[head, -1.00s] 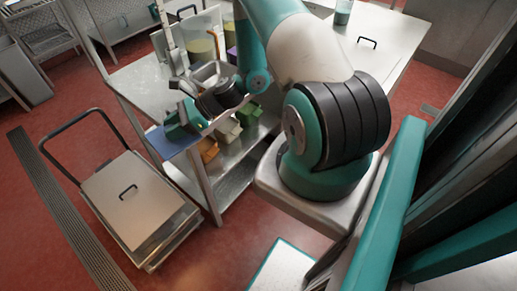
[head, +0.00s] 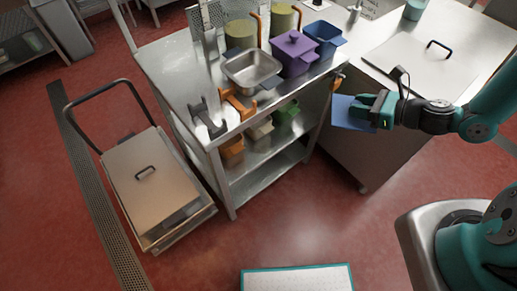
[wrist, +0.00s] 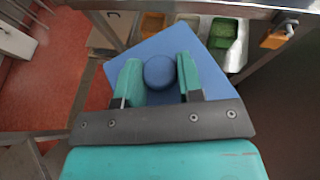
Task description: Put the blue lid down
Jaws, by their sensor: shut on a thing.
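The blue lid (wrist: 155,47) is a flat square plate with a round knob (wrist: 159,72) in its middle. My gripper (wrist: 160,76) is shut on the knob, one finger on each side of it, in the wrist view. In the head view my gripper (head: 376,111) holds the blue lid (head: 347,113) in the air, in front of the cabinet side and right of the steel shelf table. A blue open container (head: 322,39) stands at the back right of the table, beside a purple lidded pot (head: 294,52).
A steel pan (head: 252,71) and grey and orange holders (head: 238,104) sit at the steel table's (head: 172,66) front. Green, cream and orange bins fill the shelf below. A white top with a handled lid (head: 425,60) lies right. A cart (head: 155,190) stands left.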

